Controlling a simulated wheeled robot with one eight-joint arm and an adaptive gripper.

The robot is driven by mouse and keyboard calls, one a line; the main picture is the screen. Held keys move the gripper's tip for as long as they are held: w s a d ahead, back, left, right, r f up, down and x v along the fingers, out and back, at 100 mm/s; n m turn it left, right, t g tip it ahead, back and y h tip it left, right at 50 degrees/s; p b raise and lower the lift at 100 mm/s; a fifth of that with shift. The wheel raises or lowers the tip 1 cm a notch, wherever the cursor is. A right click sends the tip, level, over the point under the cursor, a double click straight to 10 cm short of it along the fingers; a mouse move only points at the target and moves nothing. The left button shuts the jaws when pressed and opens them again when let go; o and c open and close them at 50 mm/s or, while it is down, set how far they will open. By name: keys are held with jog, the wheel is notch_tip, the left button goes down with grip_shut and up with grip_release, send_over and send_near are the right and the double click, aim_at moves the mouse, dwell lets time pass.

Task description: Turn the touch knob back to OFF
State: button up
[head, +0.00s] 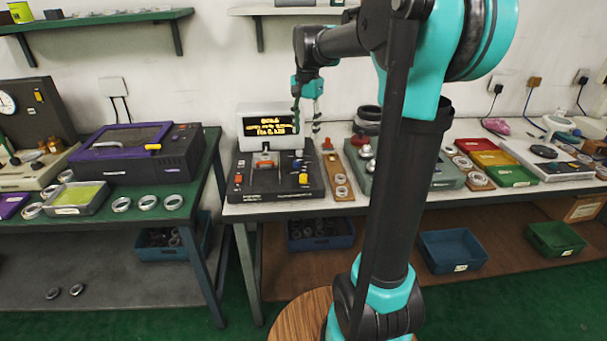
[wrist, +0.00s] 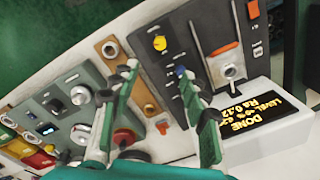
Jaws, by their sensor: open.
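The black control panel (head: 277,187) stands on the right-hand bench, with a yellow knob (head: 303,179) at its front right and a blue-topped control (head: 298,155) behind that. I cannot read which one is labelled touch. My gripper (head: 307,114) hangs above the panel's back right part, pointing down, open and empty. In the wrist view its two green fingers (wrist: 157,74) are spread apart. The yellow knob (wrist: 160,43) shows just beyond the fingertips, and the blue-topped control (wrist: 180,70) is beside the right fingertip, partly hidden. Contact cannot be told.
A lit display (head: 270,125) behind the panel reads DONE with an Ra value. A wooden strip with rings (head: 340,179) lies right of the panel, then a grey-green unit (wrist: 65,107) with knobs. A metal slide with an orange bar (wrist: 223,48) rises on the panel.

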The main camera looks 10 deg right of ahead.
aim_at(303, 176)
jog(key=f, duration=1.7)
jog(key=shift+w+a+f, duration=0.15)
jog(key=shift+w+a, duration=0.1)
jog(key=shift+a, duration=0.05)
grip_shut()
